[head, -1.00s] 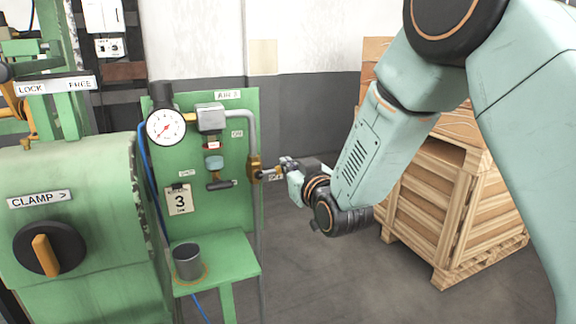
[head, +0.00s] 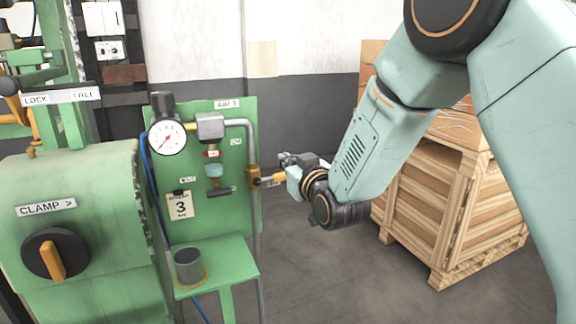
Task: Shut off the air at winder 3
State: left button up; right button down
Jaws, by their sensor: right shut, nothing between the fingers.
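The green air panel (head: 238,110) of winder 3 carries a brass valve (head: 253,178) on a grey pipe at its right edge. The valve's yellow lever (head: 272,180) points right, across the pipe, and its outer end lies close to my right gripper. My right gripper (head: 287,160) is shut and empty, just right of the valve; I cannot tell whether it touches the lever. A round pressure gauge (head: 167,138) with a red needle sits at the panel's upper left. A card marked 3 (head: 180,205) hangs below it. My left gripper is not in view.
A green machine (head: 80,180) with a CLAMP knob (head: 55,255) stands at left. A grey cup (head: 188,265) sits on the panel's shelf (head: 235,257). A wooden crate (head: 430,210) stands behind my right arm. Floor between panel and crate is clear.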

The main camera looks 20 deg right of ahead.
jog(key=s+r, duration=0.1)
jog(key=s, duration=0.9)
jog(key=s+f+m+g+b, duration=0.1)
jog(key=s+f+g, duration=0.3)
jog(key=f, duration=0.6)
jog(key=s+f+g+b, duration=0.25)
jog(key=s+f, duration=0.25)
jog(key=f, duration=0.5)
jog(key=s+f+m+g+b, duration=0.1)
jog(key=s+f+g, duration=0.35)
jog(key=f, duration=0.55)
pick_arm(q)
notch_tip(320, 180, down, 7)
jog(key=b, duration=0.3)
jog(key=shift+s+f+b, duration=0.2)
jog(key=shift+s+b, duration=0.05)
jog(key=shift+b, duration=0.05)
pick_arm(e)
jog(key=s+f+g, duration=0.3)
jog(key=s+f, duration=0.6)
jog(key=s, duration=0.3)
jog(key=s+a+f+g, duration=0.1)
jog(key=s+f+g, duration=0.2)
jog(key=s+f, duration=0.6)
jog(key=s, duration=0.3)
jog(key=shift+h, duration=0.3)
jog(key=shift+s+a, duration=0.1)
